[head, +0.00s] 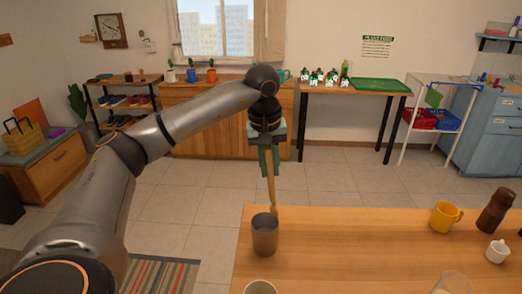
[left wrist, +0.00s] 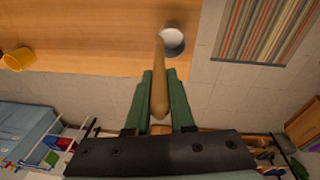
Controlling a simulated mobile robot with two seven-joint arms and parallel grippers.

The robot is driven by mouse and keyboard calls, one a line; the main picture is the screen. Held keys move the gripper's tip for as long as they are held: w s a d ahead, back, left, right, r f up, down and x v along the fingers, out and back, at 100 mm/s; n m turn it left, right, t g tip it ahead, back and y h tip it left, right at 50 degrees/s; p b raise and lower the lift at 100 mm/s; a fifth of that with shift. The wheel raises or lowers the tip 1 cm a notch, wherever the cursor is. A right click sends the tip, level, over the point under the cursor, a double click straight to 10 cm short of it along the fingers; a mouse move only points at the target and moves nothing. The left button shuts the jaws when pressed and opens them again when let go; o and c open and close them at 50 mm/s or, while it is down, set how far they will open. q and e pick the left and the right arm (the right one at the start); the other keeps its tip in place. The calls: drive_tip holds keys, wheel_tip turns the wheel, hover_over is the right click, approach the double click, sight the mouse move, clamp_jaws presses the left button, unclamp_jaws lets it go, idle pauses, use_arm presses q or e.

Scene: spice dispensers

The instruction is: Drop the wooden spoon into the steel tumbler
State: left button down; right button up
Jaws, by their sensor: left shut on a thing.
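The steel tumbler (head: 265,238) stands upright near the left end of the wooden table. My left gripper (head: 269,165) is above and beyond it, shut on the wooden spoon (head: 271,190), which hangs nearly vertical. The spoon's lower end appears beside the tumbler's far right rim; I cannot tell whether it is above or behind the opening. In the left wrist view, the spoon (left wrist: 160,85) lies between the green fingers of the gripper (left wrist: 161,95), and its far end overlaps the left edge of the tumbler (left wrist: 173,41). My right gripper is not in view.
On the table (head: 350,245) are a yellow mug (head: 442,218), a dark brown mill (head: 494,212), a small white lidded pot (head: 497,252), a clear glass (head: 453,284) and a cup (head: 260,288) at the front edge. The table's middle is clear. A striped rug (head: 165,275) lies left.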

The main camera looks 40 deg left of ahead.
use_arm(q)
wheel_tip(320, 180, down, 14)
drive_tip(key=a+n+b, duration=0.1)
drive_tip(key=a+b, duration=0.1)
drive_tip(key=b, duration=0.9)
drive_tip(key=shift+w+a+r+y, duration=0.15)
drive_tip(key=shift+a+y, duration=0.15)
drive_tip(key=shift+a, duration=0.1)
idle(0.3)
drive_tip(key=c, duration=0.7)
unclamp_jaws()
